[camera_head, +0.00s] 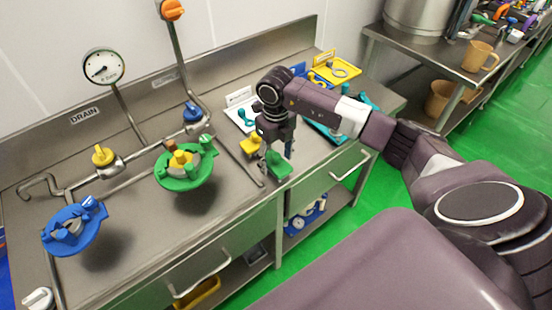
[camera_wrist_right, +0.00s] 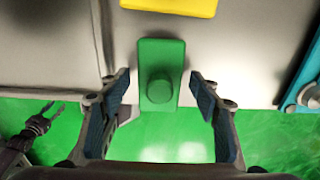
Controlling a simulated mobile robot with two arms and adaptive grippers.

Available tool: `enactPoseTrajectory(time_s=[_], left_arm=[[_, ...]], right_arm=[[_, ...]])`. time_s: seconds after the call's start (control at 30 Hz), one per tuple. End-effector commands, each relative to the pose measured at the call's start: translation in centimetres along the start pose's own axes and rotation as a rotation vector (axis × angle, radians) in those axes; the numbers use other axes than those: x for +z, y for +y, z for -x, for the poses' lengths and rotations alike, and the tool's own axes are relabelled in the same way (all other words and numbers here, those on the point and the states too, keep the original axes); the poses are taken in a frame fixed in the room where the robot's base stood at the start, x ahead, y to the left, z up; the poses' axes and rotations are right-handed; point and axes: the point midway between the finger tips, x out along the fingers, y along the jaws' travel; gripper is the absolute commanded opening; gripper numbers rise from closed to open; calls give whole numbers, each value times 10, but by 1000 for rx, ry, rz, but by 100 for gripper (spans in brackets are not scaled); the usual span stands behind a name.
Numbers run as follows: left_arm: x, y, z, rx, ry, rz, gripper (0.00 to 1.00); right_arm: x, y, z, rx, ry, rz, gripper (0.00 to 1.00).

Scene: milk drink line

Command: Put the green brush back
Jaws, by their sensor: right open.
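The green brush (camera_head: 278,166) is at the worktop's front edge, below my right gripper (camera_head: 274,150) in the head view. In the right wrist view the green brush (camera_wrist_right: 160,58) is a green block with a round knob, lying between and ahead of the open fingers of my right gripper (camera_wrist_right: 163,98). I see clear gaps on both sides of it, with no clear contact. What looks like my left gripper (camera_wrist_right: 40,122) shows small and dark at the left of the right wrist view; its opening is unclear.
A yellow piece (camera_head: 250,146) lies just behind the brush. A green valve-like fixture (camera_head: 186,180) and a blue one (camera_head: 72,228) stand to the left. A yellow tray (camera_head: 335,70) is at the back right. Bare worktop (camera_head: 215,225) lies at front left.

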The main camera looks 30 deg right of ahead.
Motion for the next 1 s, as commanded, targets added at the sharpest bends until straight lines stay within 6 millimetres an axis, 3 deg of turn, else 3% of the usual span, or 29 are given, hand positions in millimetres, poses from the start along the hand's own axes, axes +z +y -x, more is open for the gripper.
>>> enactPoseTrajectory(time_s=[0.13, 0.23, 0.7, 1.0], left_arm=[[0, 0, 5, 0, 0, 0, 40], [0, 0, -4, 0, 0, 0, 40], [3, 1, -30, 0, -1, 1, 40], [3, 0, -32, 0, -1, 1, 40]], right_arm=[[0, 0, 6, 0, 0, 0, 57], [2, 0, 16, 0, -5, 2, 57], [1, 0, 108, 0, -3, 1, 57], [0, 0, 124, 0, 0, 0, 57]])
